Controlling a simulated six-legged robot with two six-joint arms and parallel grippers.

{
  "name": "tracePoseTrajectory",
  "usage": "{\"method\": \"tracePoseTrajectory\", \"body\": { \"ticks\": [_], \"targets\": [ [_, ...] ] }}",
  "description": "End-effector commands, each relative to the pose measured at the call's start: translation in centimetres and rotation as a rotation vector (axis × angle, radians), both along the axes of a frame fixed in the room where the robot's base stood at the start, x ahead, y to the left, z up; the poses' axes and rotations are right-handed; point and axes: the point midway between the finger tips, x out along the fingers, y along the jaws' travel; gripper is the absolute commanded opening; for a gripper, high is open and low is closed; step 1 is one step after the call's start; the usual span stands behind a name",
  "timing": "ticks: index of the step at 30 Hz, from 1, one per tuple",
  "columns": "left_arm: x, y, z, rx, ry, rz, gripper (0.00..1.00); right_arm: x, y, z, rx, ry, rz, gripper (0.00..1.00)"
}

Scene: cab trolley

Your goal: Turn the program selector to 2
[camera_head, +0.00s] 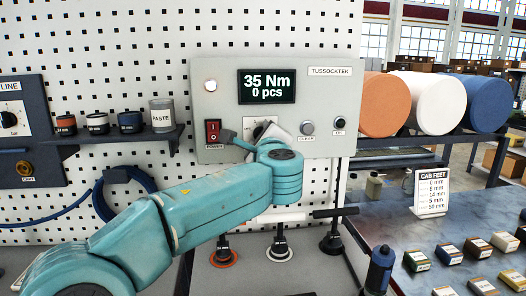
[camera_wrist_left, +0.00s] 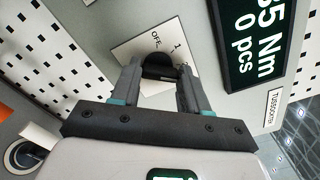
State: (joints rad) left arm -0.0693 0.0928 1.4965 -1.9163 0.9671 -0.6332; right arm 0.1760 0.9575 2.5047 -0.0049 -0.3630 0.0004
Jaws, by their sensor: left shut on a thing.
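The program selector is a dark knob (camera_wrist_left: 158,65) on a white dial plate in the left wrist view, with "OFF" and "1" printed around it. The rest of the printing is partly hidden by a finger. My left gripper (camera_wrist_left: 160,75) is shut on the knob, one finger on each side. In the head view my left gripper (camera_head: 252,138) is at the front of the grey control box (camera_head: 223,92), and its wrist covers most of the dial plate (camera_head: 262,125). I cannot tell which mark the knob points to. My right gripper is not in view.
The box's display (camera_head: 266,86) reads "35 Nm, 0 pcs". A red power switch (camera_head: 213,131) is left of the dial; a grey button (camera_head: 307,128) and black knob (camera_head: 340,122) are right. A shelf (camera_head: 120,142) with small jars and a paste can is at left.

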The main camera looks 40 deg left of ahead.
Motion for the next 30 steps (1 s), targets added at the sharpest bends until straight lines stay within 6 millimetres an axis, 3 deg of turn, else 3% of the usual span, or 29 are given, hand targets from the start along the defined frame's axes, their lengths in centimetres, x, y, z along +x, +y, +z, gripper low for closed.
{"method": "tracePoseTrajectory", "body": {
  "ticks": [1,9,29,30],
  "targets": [
    [0.0,0.0,-0.4,-0.02,-0.029,0.0,0.14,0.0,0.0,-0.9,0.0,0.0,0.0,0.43],
    [-0.1,0.1,-0.2,-0.108,-0.136,0.002,0.14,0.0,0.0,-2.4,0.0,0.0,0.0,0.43],
    [-0.1,0.1,0.0,-0.147,-0.184,0.002,0.14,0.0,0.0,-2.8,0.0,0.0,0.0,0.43],
    [-0.1,0.1,0.0,-0.147,-0.184,0.002,0.51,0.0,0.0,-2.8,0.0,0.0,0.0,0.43]
  ]
}}
